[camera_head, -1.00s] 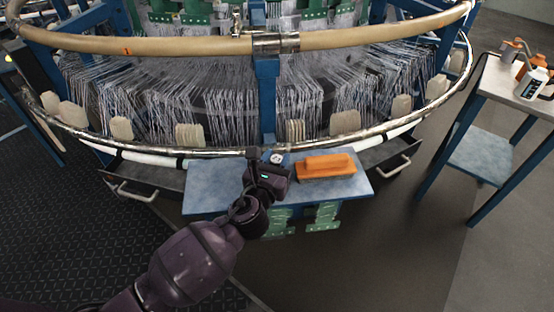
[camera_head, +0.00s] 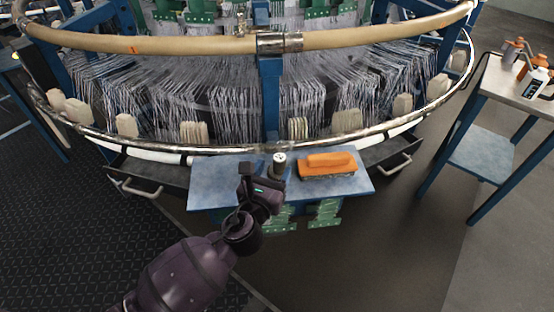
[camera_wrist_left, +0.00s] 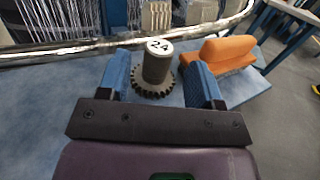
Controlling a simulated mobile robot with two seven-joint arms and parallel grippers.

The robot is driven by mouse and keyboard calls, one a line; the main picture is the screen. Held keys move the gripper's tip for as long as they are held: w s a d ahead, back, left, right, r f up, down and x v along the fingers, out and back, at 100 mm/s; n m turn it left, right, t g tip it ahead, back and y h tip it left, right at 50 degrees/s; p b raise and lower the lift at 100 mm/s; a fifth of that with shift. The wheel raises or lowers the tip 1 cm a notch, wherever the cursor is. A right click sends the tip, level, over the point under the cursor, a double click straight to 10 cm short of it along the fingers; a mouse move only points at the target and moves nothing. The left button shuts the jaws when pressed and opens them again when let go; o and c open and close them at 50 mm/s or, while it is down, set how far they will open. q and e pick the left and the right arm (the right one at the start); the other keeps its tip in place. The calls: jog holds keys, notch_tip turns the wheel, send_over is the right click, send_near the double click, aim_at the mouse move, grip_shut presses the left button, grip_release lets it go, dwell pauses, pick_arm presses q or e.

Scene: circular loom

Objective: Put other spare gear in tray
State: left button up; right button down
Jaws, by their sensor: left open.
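A dark toothed gear (camera_wrist_left: 153,84) with a grey post marked "24" stands upright on the blue shelf (camera_head: 212,185) of the loom. In the head view the post (camera_head: 280,165) shows just beyond my left gripper (camera_head: 268,184). In the left wrist view my left gripper (camera_wrist_left: 159,80) is open, with one blue finger on each side of the gear. Gaps show between gear and fingers, so it is not gripped. I cannot identify a separate tray for certain; an open dark drawer (camera_head: 150,178) shows left of the shelf. My right gripper is not in view.
An orange-handled brush (camera_head: 328,166) lies on the shelf right of the gear. The loom's metal ring (camera_head: 200,150) runs behind the shelf. Another drawer (camera_head: 385,158) is at the right. A side table (camera_head: 505,82) with bottles stands far right.

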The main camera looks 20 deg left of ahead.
pick_arm(q)
jog(key=s, duration=0.7)
jog(key=shift+s+p, duration=0.15)
jog(key=shift+p, duration=0.2)
jog(key=shift+a, duration=0.1)
jog(key=s+a+f+n+g, duration=0.2)
jog(key=s+a+f+n, duration=0.1)
jog(key=s+n, duration=0.6)
jog(key=s+a+f+n+g, duration=0.3)
jog(key=s+n, duration=0.6)
jog(key=n, duration=0.4)
jog(key=s+a+f+n+g, duration=0.2)
jog(key=s+a+n+g, duration=0.1)
jog(key=s+n, duration=0.6)
jog(key=shift+s+a+f+n, duration=0.35)
jog(key=shift+a+f+n, duration=0.05)
jog(key=shift+a+n, duration=0.45)
jog(key=shift+o, duration=0.5)
jog(key=shift+s+n, duration=0.3)
jog(key=shift+n, duration=0.25)
